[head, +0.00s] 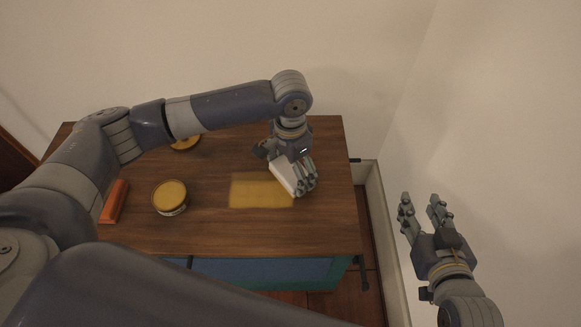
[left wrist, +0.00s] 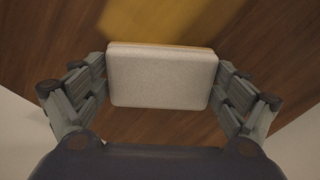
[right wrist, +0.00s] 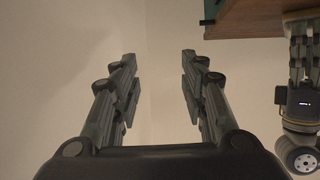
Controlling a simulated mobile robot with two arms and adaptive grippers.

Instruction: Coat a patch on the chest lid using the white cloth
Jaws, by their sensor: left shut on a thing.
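The chest lid (head: 225,225) is a dark wooden top. A yellow coated patch (head: 255,190) lies on it right of the middle, and part of the patch shows in the left wrist view (left wrist: 160,18). My left gripper (head: 296,180) is shut on the white cloth (head: 287,177), a pale block-like pad at the patch's right end. In the left wrist view the cloth (left wrist: 162,78) sits between both fingers, with a yellowish edge along its far side. Whether it touches the lid is hard to tell. My right gripper (head: 424,212) is open and empty, off the chest's right side.
An open round tin (head: 170,196) with yellow contents stands left of the patch. Its lid-like yellow disc (head: 186,143) lies behind, partly under my left arm. An orange-red block (head: 114,202) lies at the left. A wall stands close to the right.

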